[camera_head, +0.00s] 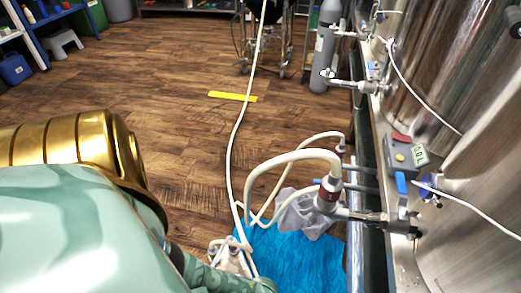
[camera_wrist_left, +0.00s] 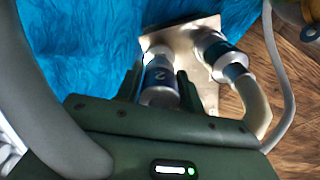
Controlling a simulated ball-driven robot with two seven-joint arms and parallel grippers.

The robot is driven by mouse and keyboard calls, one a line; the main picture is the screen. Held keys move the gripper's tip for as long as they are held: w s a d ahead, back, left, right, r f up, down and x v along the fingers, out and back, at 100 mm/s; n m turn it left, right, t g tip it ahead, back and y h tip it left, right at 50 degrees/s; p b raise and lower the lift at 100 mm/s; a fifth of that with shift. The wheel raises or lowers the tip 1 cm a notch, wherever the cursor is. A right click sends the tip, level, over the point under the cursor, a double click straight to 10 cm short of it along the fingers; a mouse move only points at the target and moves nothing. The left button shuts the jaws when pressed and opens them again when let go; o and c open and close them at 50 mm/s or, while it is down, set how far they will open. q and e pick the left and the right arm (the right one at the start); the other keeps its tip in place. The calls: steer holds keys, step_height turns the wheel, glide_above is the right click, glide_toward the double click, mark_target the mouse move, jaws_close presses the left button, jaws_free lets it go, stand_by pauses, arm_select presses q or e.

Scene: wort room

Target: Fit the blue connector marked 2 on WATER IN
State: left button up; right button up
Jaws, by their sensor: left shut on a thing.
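My left gripper (camera_wrist_left: 161,92) is shut on the blue connector marked 2 (camera_wrist_left: 160,75), a metal fitting with a blue band and a white figure 2. The connector is between the two dark green fingers, in front of a pale metal plate (camera_wrist_left: 207,92). In the head view my left arm comes in from the left and the gripper is low in the picture, partly cut off, by pale fittings (camera_head: 232,250). A second connector (camera_wrist_left: 217,52) with a dark teal band and a hose is to the right. I cannot read a WATER IN label. My right gripper is not in view.
A red-banded connector with a white hose (camera_head: 328,193) is on a horizontal valve pipe at the tank. A blue cloth (camera_head: 300,255) and a grey rag (camera_head: 300,212) lie below. A control box (camera_head: 405,153) is on the tank frame. A long hose (camera_head: 237,130) crosses the floor.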

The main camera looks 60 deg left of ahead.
arm_select(q)
steer(key=shift+f+b, duration=0.45)
steer(key=shift+f, duration=0.9)
steer(key=o, duration=1.1)
steer(key=shift+o, duration=0.2)
